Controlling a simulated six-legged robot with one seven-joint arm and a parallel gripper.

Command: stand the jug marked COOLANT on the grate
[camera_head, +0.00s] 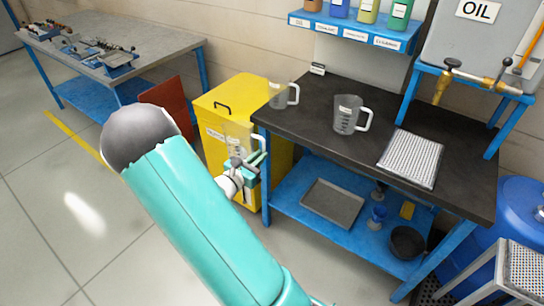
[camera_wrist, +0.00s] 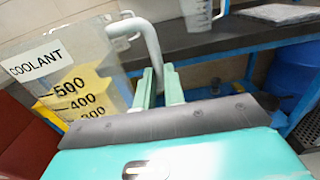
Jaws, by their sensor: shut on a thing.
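The clear jug marked COOLANT (camera_wrist: 75,75) fills the left of the wrist view, its scale and handle showing. It also shows in the head view (camera_head: 238,138), in front of the yellow cabinet. My gripper (camera_wrist: 159,76) is shut on the jug's handle. In the head view my gripper (camera_head: 257,162) is beside the bench's left end, holding the jug off the floor, roughly upright. The grate (camera_head: 411,158) is a pale mesh panel lying on the right of the black bench top, with nothing on it. Its edge shows in the wrist view (camera_wrist: 278,13).
Two other clear jugs stand on the bench (camera_head: 300,108): one near the middle (camera_head: 347,116), one at the back left (camera_head: 279,96). An oil tank (camera_head: 478,45) with a brass tap stands at the right. A blue shelf (camera_head: 355,30) with bottles hangs above.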

